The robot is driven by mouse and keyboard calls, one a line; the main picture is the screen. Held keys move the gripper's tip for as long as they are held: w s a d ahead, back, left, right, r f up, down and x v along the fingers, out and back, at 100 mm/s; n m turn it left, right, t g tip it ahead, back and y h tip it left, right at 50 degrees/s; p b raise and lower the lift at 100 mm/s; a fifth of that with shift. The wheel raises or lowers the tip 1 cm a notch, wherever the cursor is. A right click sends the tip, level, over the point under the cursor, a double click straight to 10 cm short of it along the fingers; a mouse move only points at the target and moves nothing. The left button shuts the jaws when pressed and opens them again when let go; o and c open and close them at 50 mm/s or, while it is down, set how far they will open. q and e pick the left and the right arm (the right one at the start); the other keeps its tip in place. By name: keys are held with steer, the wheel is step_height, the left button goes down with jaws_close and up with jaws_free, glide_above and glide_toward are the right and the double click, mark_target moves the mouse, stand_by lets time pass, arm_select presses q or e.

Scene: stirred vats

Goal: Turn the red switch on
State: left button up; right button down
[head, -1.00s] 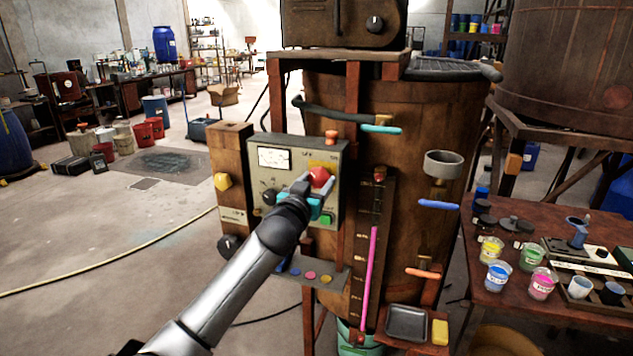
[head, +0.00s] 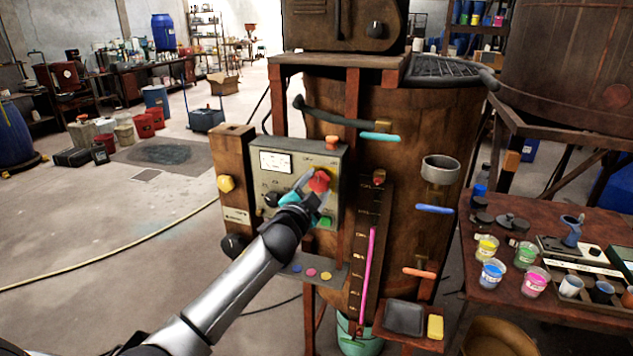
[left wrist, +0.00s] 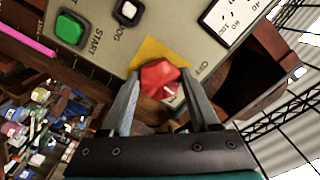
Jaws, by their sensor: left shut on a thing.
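The red switch (head: 319,181) is a red knob on a yellow plate, on the grey control panel (head: 263,183) of the brown vat. It also shows in the left wrist view (left wrist: 158,78), between the fingers. My left gripper (head: 310,188) is shut on the red switch, with one finger on each side of it. In the left wrist view the knob sits askew over the yellow plate, and the lettering beside it is partly hidden by a finger. My right gripper is not in view.
A green START button (left wrist: 70,28) and a black knob (head: 271,199) are near the switch. A gauge (head: 275,162) is at the panel's upper left. Coloured handles stick out of the vat (head: 400,250) to the right. A table with paint cups (head: 490,272) stands at right.

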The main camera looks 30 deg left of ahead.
arm_select(q)
steer(key=m+p, duration=0.1)
steer(key=m, duration=0.3)
steer(key=shift+m, duration=0.3)
steer(key=shift+r+m+p, duration=0.1)
steer(key=shift+m+p, duration=0.35)
steer(key=shift+m, duration=1.45)
steer(key=o, duration=1.4)
steer(key=shift+s, duration=0.1)
steer(key=v, duration=1.5)
steer(key=shift+s+a, duration=0.1)
